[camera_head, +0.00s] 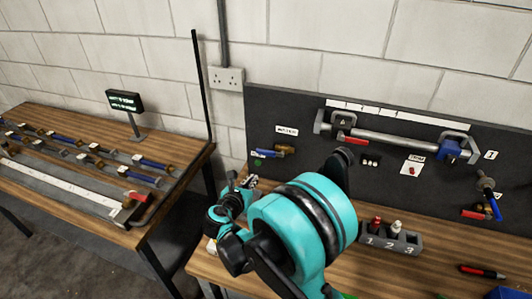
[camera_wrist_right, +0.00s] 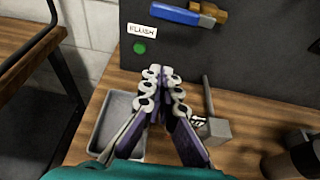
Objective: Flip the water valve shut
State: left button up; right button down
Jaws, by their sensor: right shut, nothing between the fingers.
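A valve with a blue lever and brass body (camera_head: 265,152) is mounted low on the left of the dark panel. In the right wrist view its blue lever (camera_wrist_right: 182,15) points left from the brass part (camera_wrist_right: 213,12). A "FLUSH" label (camera_wrist_right: 141,31) and a green dot (camera_wrist_right: 139,47) are below it. Another blue-handled valve (camera_head: 493,203) is at the panel's right; which one is the water valve I cannot tell for sure. My right gripper (camera_wrist_right: 164,74) is shut and empty, below the label and apart from the valve. It also shows in the head view (camera_head: 246,182). My left gripper is out of view.
A grey tray (camera_wrist_right: 107,131) and a grey block with an upright rod (camera_wrist_right: 214,130) flank the gripper on the bench. A numbered holder (camera_head: 390,241) stands in front of the dark panel (camera_head: 300,105). A second table (camera_head: 85,208) with pipes is at left.

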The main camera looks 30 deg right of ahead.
aim_at(270, 154)
jog(key=b+x, duration=0.2)
jog(key=x, duration=0.8)
notch_tip(270, 154, up, 4)
jog(key=shift+a+r, duration=0.1)
jog(key=shift+r, duration=0.05)
